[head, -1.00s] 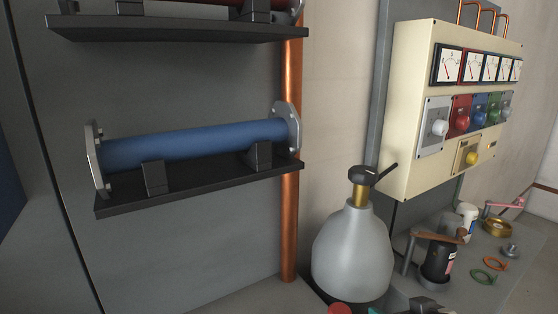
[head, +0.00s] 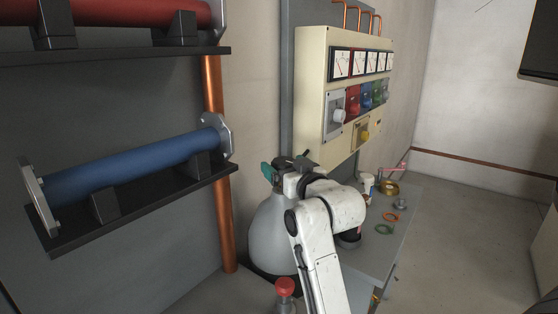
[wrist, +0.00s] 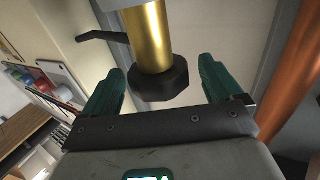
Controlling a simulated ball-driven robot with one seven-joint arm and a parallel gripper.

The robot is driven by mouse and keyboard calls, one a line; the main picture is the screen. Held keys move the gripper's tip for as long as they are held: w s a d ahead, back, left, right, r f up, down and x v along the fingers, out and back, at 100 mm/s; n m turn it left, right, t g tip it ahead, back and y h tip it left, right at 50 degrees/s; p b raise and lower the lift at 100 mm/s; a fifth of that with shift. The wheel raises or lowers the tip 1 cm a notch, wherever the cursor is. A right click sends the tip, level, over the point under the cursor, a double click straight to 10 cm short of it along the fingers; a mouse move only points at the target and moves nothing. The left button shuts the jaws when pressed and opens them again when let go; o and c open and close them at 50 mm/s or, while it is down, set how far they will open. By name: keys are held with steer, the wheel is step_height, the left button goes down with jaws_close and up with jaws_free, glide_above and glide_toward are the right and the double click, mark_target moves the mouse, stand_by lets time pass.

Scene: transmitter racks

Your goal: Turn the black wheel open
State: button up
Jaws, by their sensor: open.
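The black wheel (wrist: 158,84) is a dark, many-sided knob at the end of a brass stem (wrist: 148,38) in the wrist view. My gripper (wrist: 162,78) is open, with one green finger on each side of the wheel. Gaps show between the wheel and both fingers, so it is not clamped. A thin black lever (wrist: 100,37) sticks out to the left of the stem. In the head view my gripper (head: 286,168) is at the top of the grey bottle (head: 270,228), and my arm hides most of the valve there.
A cream panel (head: 313,100) with gauges and knobs hangs behind my gripper. A copper pipe (head: 222,215) and a rack with a blue cylinder (head: 130,170) stand left. The bench (head: 385,255) at right holds small parts. Open floor (head: 470,220) lies farther right.

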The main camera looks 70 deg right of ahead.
steer(key=shift+x, duration=1.5)
steer(key=shift+s, duration=0.1)
steer(key=c, duration=1)
